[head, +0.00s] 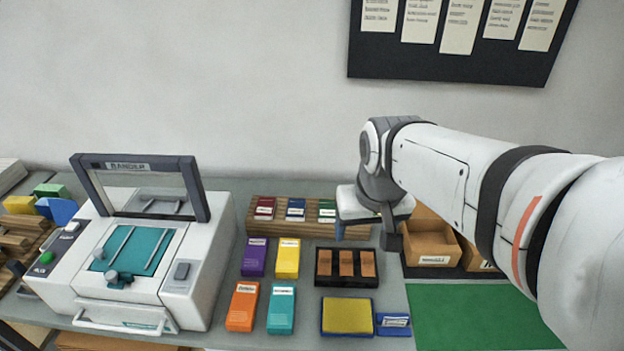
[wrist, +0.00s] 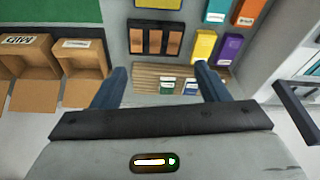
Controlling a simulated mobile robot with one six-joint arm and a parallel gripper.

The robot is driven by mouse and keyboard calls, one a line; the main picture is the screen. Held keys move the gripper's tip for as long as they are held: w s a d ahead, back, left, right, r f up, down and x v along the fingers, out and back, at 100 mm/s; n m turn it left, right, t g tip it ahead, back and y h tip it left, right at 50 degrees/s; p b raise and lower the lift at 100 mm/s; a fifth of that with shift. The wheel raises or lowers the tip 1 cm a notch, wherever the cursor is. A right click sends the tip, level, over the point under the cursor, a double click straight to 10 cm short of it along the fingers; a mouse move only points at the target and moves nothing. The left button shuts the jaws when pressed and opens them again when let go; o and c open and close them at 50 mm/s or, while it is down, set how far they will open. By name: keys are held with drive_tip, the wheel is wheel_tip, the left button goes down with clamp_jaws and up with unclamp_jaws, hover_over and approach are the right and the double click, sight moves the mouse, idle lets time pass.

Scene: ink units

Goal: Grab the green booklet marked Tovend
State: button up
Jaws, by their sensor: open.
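The green booklet (head: 327,209) stands in a slatted wooden rack (head: 258,227), at the right end of a row of three. Its label is too small to read. My gripper (head: 366,236) is open and empty, above the right part of the rack. In the wrist view the fingers of my gripper (wrist: 161,70) are spread on both sides of the green booklet, with nothing between the tips.
A blue booklet (head: 296,209) and a red booklet (head: 264,208) stand left of the green one. A black tray of brown blocks (head: 346,268) lies in front. Cardboard bins (head: 432,246) are right; a white press (head: 200,260) with a raised lid is left.

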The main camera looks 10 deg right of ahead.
drive_tip(key=shift+o, duration=0.5)
drive_tip(key=w, duration=0.9)
drive_tip(key=shift+w+f+g, duration=0.15)
drive_tip(key=shift+w+g, duration=0.2)
drive_tip(key=shift+g, duration=0.05)
drive_tip(key=m+g, duration=0.2)
hover_over(327, 206)
drive_tip(key=f, duration=1.5)
drive_tip(key=shift+d+f, duration=0.2)
drive_tip(key=shift+w+f, duration=0.15)
drive_tip(key=shift+f, duration=0.6)
wheel_tip(327, 206, down, 7)
drive_tip(key=shift+a+r+p, duration=0.1)
drive_tip(key=shift+p, duration=1.15)
drive_tip(key=shift+c, duration=0.4)
drive_tip(key=c, duration=1)
